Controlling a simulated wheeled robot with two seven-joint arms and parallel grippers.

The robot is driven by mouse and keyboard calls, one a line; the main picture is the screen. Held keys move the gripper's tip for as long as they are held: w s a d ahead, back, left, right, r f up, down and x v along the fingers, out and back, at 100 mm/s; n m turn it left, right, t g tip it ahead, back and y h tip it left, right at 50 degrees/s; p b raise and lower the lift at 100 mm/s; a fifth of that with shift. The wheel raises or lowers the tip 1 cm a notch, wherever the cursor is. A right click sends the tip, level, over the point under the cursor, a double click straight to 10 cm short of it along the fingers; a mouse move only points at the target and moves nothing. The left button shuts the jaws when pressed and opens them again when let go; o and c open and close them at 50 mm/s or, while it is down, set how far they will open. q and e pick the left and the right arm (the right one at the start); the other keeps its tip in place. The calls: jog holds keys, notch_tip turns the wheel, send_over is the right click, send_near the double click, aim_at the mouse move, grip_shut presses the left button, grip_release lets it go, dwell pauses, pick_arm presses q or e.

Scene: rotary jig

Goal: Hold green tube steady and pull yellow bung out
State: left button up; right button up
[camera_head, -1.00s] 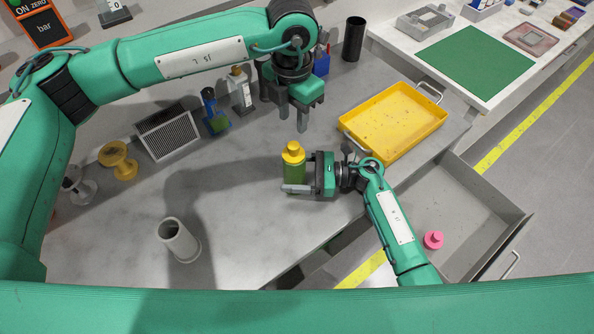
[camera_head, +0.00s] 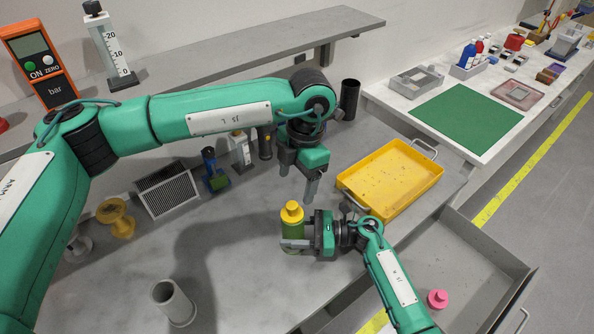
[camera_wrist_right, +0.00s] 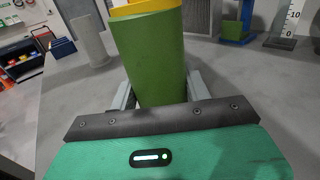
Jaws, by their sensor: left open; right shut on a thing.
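The green tube (camera_head: 292,232) stands upright above the grey bench, with the yellow bung (camera_head: 291,211) seated in its top. My right gripper (camera_head: 296,244) is shut on the tube's body, reaching in from the right. In the right wrist view the tube (camera_wrist_right: 150,60) stands between the two fingers, and the bung's lower edge (camera_wrist_right: 140,8) shows at the top of the picture. My left gripper (camera_head: 297,182) is open and empty, fingers pointing down, above and slightly right of the bung. It appears apart from the bung. The tube's bottom is hidden behind the right gripper.
A yellow tray (camera_head: 390,180) lies right of the tube, near my right arm. A grey cylinder (camera_head: 174,302) stands at the front left. A yellow spool (camera_head: 116,218) and a vent block (camera_head: 167,190) are at the left. An open drawer (camera_head: 470,270) holds a pink stopper (camera_head: 437,299).

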aim_at(292, 204)
pick_arm(q)
jog(key=f, duration=0.6)
jog(key=a+f, duration=0.1)
jog(key=f, duration=0.1)
jog(key=shift+s+f, duration=0.35)
jog(key=shift+f, duration=0.05)
jog(key=shift+c, duration=0.4)
jog(key=c, duration=1.1)
jog(key=shift+o, duration=0.2)
jog(key=shift+r, duration=3.8)
pick_arm(e)
jog(key=o, duration=1.2)
jog(key=shift+c, duration=0.2)
